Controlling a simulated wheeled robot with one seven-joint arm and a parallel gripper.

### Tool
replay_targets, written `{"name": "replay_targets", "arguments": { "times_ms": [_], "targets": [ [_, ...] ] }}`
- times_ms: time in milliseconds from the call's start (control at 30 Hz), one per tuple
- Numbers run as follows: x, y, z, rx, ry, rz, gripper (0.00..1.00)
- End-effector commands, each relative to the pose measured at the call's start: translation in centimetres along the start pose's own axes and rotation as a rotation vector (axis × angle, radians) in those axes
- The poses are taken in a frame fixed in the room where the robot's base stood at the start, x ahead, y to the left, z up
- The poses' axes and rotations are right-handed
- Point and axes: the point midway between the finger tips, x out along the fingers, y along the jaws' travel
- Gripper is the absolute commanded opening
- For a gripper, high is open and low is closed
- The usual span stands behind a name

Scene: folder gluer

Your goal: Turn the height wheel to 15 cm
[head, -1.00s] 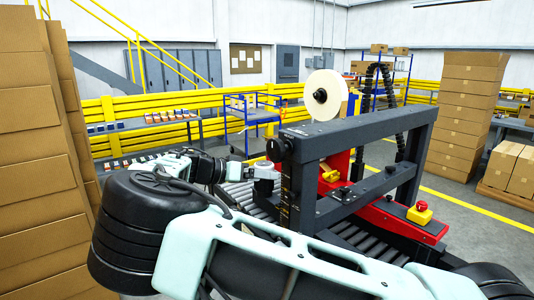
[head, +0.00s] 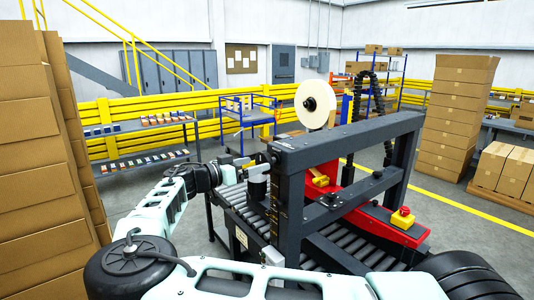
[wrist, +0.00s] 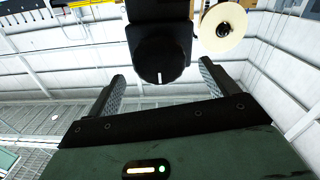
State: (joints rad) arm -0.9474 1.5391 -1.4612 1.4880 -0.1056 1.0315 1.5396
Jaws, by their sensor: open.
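The height wheel is a round black knob (wrist: 160,62) with a white mark on its face, in the wrist view. The mark points toward the bottom of that picture, which looks upside down, with the ceiling low. My gripper (wrist: 160,74) is open, one finger to each side of the wheel, with clear gaps. I cannot tell whether the fingertips reach past the wheel's face. In the head view my gripper (head: 243,161) is at the left end of the machine's dark top beam (head: 345,141), and the wheel is hard to make out there. No height scale is readable.
A white tape roll (head: 315,103) stands above the beam and shows in the wrist view (wrist: 222,27). A red emergency stop on a yellow box (head: 402,218) sits at the machine's right. Stacked cartons (head: 40,150) rise at the left. A roller conveyor (head: 235,200) runs below my gripper.

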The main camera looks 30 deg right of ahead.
Motion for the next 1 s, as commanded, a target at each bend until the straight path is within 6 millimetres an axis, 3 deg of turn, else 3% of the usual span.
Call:
{"name": "replay_targets", "arguments": {
  "times_ms": [100,300,733,900,1000],
  "targets": [
    [2.4,0.1,-0.5,-0.002,0.0,0.004,0.86],
    [5.0,0.1,-0.2,-0.001,0.0,0.002,0.86],
    [5.9,0.0,0.1,-0.001,-0.001,0.0,0.86],
    [5.9,0.0,0.1,-0.001,-0.001,0.0,0.42],
    [5.8,0.0,0.1,-0.001,-0.001,0.0,0.42]
  ]
}}
